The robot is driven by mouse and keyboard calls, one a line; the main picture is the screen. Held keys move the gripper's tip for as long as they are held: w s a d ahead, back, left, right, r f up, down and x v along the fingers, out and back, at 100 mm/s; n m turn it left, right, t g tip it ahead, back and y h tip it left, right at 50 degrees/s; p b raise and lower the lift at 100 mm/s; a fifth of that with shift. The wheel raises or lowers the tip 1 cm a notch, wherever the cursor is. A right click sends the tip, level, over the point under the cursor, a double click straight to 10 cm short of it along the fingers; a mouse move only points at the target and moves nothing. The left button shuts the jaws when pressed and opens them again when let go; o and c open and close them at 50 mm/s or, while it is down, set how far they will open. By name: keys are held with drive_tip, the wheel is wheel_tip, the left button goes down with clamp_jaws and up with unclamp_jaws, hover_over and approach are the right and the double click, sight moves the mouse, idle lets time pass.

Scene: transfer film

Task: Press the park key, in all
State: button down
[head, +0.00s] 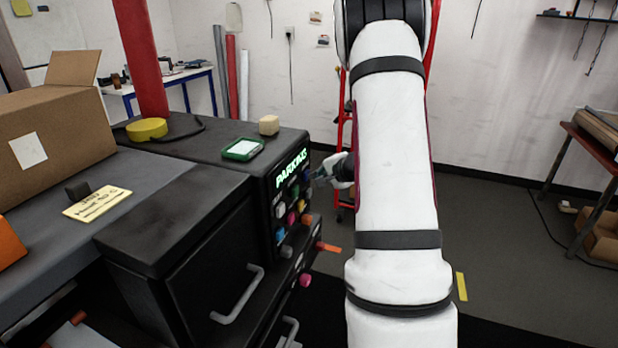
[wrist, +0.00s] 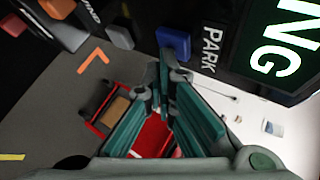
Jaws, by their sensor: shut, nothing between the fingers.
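The park key is a blue block (wrist: 174,42) beside the printed word PARK in the wrist view. It sits on the black machine's front panel (head: 285,228). My gripper (wrist: 165,76) is shut and empty. Its fingertips are just below the blue key in the wrist view; whether they touch it I cannot tell. In the head view my gripper (head: 322,176) is at the panel's right edge, near its upper keys. A lit green-white display (head: 291,162) above the keys seems to read PARKING; the wrist view shows only its "NG" end (wrist: 287,45).
Several other coloured keys share the panel, including a grey key (wrist: 120,37) next to the blue one. A green-framed device (head: 243,149) and a beige block (head: 269,125) lie on top of the machine. A red cart (wrist: 150,135) stands behind.

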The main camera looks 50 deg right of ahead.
idle(0.4)
drive_tip(key=shift+s+d, duration=0.3)
drive_tip(key=shift+s, duration=0.45)
drive_tip(key=shift+s+d+b, duration=0.2)
drive_tip(key=shift+s+d, duration=0.1)
drive_tip(key=shift+s, duration=0.5)
drive_tip(key=shift+s+d+b, duration=0.25)
drive_tip(key=shift+s+d, duration=0.1)
drive_tip(key=shift+s, duration=0.4)
drive_tip(key=shift+s+d+b, duration=0.2)
drive_tip(key=shift+s+d, duration=0.1)
drive_tip(key=shift+s, duration=0.5)
